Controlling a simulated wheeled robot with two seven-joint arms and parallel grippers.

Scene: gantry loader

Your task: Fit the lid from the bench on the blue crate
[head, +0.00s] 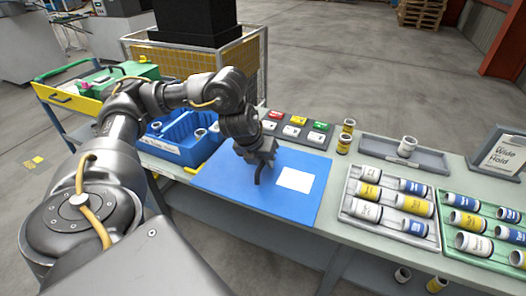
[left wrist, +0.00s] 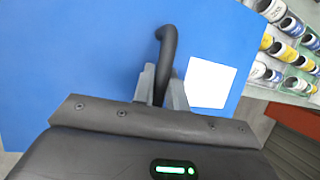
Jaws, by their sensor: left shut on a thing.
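The lid (head: 225,181) is a flat blue panel with a white label (head: 295,180) and a dark curved handle (head: 259,174). It appears level over the bench; I cannot tell whether it touches the top. My left gripper (head: 262,162) is shut on the handle, whose bent end sticks out past the fingers in the left wrist view (left wrist: 167,50). The blue crate (head: 172,150) stands on the bench just left of the lid, open at the top, with some pale round items inside. My left arm hides part of it. My right gripper is not in view.
A dark board (head: 318,140) with coloured and white blocks lies behind the lid. To its right are grey (head: 350,205) and green (head: 447,228) trays of cans, a can in a shallow tray (head: 376,141), and a sign (head: 499,155). A yellow mesh fence (head: 172,62) stands behind the crate.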

